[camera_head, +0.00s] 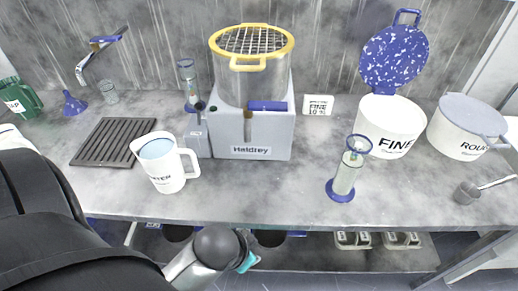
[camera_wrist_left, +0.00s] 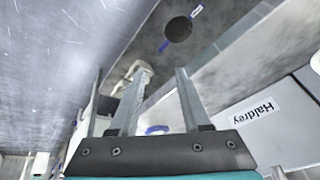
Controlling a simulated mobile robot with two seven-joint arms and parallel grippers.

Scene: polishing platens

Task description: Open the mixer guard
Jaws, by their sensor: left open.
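The mixer (camera_head: 250,134), labelled Haldrey, stands at the back middle of the bench with a grey body and steel bowl (camera_head: 229,82). Its guard (camera_head: 284,57), a wire grille with a yellow rim and front handle (camera_head: 248,67), lies flat across the bowl top and looks closed. My left gripper (camera_head: 246,262) is low at the bench's front edge, well apart from the guard; its fingers are hard to make out there. In the left wrist view my left gripper (camera_wrist_left: 162,74) has two fingers apart with nothing between them. The mixer's labelled face (camera_wrist_left: 285,115) shows at right. My right gripper is out of view.
A white jug (camera_head: 167,178) and a dark slatted rack (camera_head: 107,143) are left of the mixer. A glass cylinder on a blue base (camera_head: 344,180) stands right of it, before the FINE tub (camera_head: 385,127) with its speckled lid raised. The bench front (camera_head: 255,194) is clear.

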